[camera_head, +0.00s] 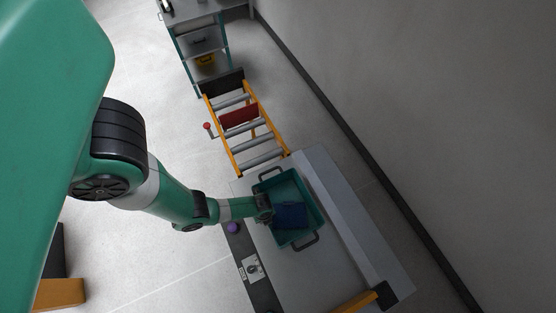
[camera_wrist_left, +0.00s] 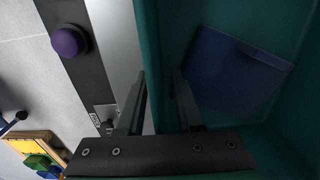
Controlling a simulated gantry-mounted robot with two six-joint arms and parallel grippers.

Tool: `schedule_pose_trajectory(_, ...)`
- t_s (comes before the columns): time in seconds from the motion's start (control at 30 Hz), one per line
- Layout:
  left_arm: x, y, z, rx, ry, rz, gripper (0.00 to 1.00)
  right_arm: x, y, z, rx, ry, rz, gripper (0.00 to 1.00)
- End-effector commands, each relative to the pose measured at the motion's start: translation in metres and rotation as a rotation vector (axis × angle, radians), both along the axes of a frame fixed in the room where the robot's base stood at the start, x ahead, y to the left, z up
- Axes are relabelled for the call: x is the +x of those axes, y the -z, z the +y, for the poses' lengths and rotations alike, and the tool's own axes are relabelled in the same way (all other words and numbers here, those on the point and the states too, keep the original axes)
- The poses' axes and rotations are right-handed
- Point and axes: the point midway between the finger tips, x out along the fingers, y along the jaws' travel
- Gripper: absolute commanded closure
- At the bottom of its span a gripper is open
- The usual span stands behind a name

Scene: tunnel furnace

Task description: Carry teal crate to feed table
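The teal crate (camera_head: 313,201) rests on a grey surface (camera_head: 328,268) in the head view, with a dark handle at each end. A dark blue item (camera_head: 291,216) lies inside it; it also shows in the left wrist view (camera_wrist_left: 236,70). My left gripper (camera_head: 265,208) is at the crate's left long wall. In the left wrist view my left gripper (camera_wrist_left: 160,85) has its fingers apart, one on each side of the crate wall (camera_wrist_left: 150,25). A pale strip shows between the outer finger and the wall. My right gripper is out of view.
A control strip with a purple button (camera_head: 233,228) runs along the near side. An orange-framed roller conveyor (camera_head: 259,151) adjoins the far end, with a red block on it. A raised grey ledge (camera_head: 340,205) lies right of the crate. A shelved bench (camera_head: 203,40) stands farther back.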

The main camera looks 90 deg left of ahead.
Motion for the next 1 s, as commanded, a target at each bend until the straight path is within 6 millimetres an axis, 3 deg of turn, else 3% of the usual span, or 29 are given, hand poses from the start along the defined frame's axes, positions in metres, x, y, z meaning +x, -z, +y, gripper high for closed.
schedule_pose_trajectory(0.5,0.000,-0.109,0.000,0.000,0.000,0.000,0.65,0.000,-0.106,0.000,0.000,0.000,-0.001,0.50)
schedule_pose_trajectory(0.67,0.000,-0.119,0.000,0.000,0.000,0.000,0.65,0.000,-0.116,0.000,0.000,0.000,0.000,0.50)
schedule_pose_trajectory(1.0,0.000,-0.116,0.000,0.000,0.000,0.000,0.65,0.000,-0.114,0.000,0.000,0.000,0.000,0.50)
